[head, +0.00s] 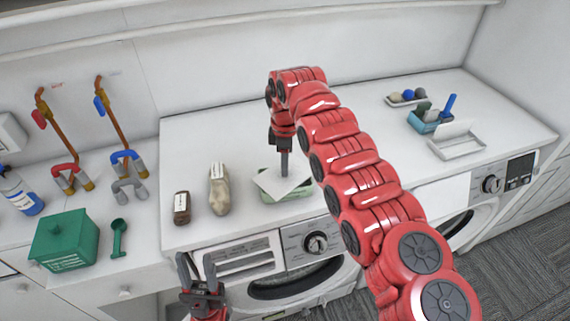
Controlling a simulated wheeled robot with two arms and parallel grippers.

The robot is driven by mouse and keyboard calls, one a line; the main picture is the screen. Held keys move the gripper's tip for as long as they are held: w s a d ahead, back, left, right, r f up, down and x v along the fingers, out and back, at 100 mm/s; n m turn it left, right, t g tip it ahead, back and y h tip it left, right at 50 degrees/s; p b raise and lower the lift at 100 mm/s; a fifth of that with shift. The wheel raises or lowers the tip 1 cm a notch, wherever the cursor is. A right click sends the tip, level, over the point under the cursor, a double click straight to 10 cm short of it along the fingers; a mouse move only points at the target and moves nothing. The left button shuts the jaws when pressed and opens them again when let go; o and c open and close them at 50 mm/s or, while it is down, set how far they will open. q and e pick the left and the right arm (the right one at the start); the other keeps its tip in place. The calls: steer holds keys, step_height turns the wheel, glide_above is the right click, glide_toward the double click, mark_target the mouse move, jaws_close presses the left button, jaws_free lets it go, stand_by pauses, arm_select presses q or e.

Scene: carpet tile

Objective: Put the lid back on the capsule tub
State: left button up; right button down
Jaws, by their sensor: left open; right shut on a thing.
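The capsule tub (290,196) is a low pale green container on the white top of the machines, in the middle of the head view. A pale flat lid (270,184) lies tilted over it, covering most of its opening; I cannot tell whether it is seated. My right gripper (284,174) points down from above and is shut on the lid. The tub's contents are hidden. My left gripper (199,264) is open and empty, low in front of the machine's front panel, apart from the tub.
A brown jar (182,208) and a beige bag (219,190) stand left of the tub. Further left are a green box (66,241) and a green scoop (118,238).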

steer(key=c, duration=0.5)
jaws_free()
steer(key=shift+o, duration=0.2)
steer(key=o, duration=0.4)
steer(key=shift+r, duration=0.1)
steer(key=shift+r+p, duration=0.3)
steer(key=shift+r, duration=0.95)
steer(key=shift+r+p, duration=1.3)
steer(key=shift+r, duration=0.9)
